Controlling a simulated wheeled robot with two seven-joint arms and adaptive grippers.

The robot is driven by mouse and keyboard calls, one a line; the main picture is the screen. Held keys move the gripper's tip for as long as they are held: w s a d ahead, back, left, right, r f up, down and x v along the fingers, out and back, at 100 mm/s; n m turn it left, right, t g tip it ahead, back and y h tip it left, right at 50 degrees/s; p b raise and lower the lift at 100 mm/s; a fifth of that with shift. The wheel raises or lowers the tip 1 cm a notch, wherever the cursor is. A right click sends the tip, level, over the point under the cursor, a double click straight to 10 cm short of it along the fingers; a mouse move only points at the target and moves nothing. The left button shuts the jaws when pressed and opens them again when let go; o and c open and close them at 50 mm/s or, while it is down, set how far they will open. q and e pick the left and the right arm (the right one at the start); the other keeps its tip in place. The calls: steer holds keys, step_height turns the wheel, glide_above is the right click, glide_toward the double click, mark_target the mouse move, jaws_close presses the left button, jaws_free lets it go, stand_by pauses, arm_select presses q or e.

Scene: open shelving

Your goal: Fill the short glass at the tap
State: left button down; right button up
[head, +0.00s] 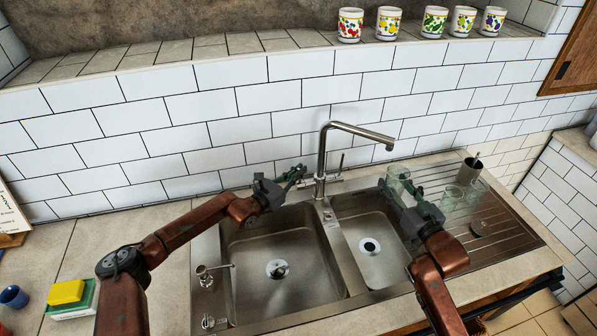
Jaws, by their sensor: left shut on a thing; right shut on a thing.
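The metal tap (322,160) stands behind the sink, its spout reaching right over the right basin. A small lever rises beside its column. My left gripper (297,174) is shut at the left of the tap's base; its fingers hide what they hold, seemingly part of the tap. My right gripper (397,192) is shut on a clear short glass (398,174), partly hidden by the fingers. The glass is held above the right basin's back right edge, below and slightly right of the spout end. I make out no water stream, and cannot tell the glass's contents.
The left basin (250,285) and right basin (352,232) look empty. Several patterned mugs (388,23) line the ledge.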

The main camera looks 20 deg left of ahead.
arm_select(q)
steer(key=shift+s+d+f+m+t+h, duration=0.3)
steer(key=shift+s+m+h, duration=0.3)
steer(key=shift+m, duration=0.55)
steer(key=shift+s+d+f+m+t+h, duration=0.25)
steer(key=shift+s+d+m+t+h, duration=0.25)
steer(key=shift+m, duration=0.7)
steer(key=shift+s+d+f+m+t+h, duration=0.3)
steer(key=shift+s+m+h, duration=0.35)
steer(key=shift+m, duration=0.5)
steer(key=c, duration=2.1)
jaws_free()
steer(key=shift+r, duration=0.1)
steer(key=shift+r, duration=0.15)
step_height(320, 180, up, 10)
